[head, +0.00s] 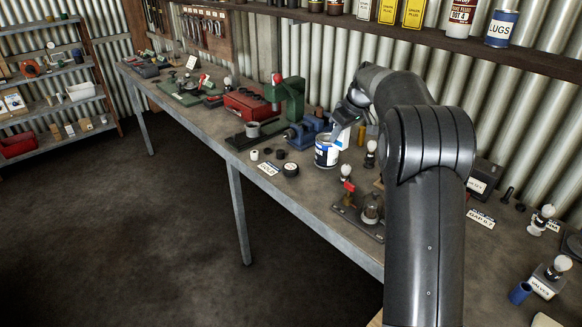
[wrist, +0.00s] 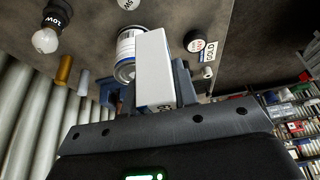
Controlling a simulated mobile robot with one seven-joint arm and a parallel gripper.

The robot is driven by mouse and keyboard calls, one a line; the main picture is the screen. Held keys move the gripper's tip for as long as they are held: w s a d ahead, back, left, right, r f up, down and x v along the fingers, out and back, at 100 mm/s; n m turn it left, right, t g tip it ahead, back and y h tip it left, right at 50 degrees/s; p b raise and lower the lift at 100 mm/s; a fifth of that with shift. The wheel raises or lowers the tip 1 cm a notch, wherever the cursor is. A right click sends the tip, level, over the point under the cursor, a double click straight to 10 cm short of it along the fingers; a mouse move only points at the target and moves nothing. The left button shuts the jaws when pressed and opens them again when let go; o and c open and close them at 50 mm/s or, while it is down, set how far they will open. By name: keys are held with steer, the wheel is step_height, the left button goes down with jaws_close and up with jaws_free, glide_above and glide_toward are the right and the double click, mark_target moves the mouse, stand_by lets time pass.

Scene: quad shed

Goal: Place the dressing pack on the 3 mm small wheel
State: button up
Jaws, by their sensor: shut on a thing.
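The dressing pack appears to be the white box (wrist: 154,62) held in my gripper (wrist: 156,88) in the wrist view. In the head view the white box (head: 344,137) shows partly, below my gripper (head: 347,117), above the bench and behind a white and blue can. A small black wheel (head: 291,169) lies flat on the bench, left of the can. I cannot read a 3 mm marking, so which wheel is the named one is unclear.
The open can (head: 326,152) stands close to the held box, with a blue vise (head: 305,133) behind it. Smaller round pieces (head: 267,151) and a label card (head: 268,169) lie left of the can. A green press (head: 288,99) rises further left. The bench's front strip is mostly clear.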

steer(key=w+a, duration=0.2)
steer(key=a, duration=0.3)
glide_above(289, 165)
step_height(289, 165, down, 7)
steer(key=shift+f, duration=2.05)
steer(key=shift+f, duration=0.1)
steer(key=o, duration=0.9)
steer(key=shift+o, duration=0.2)
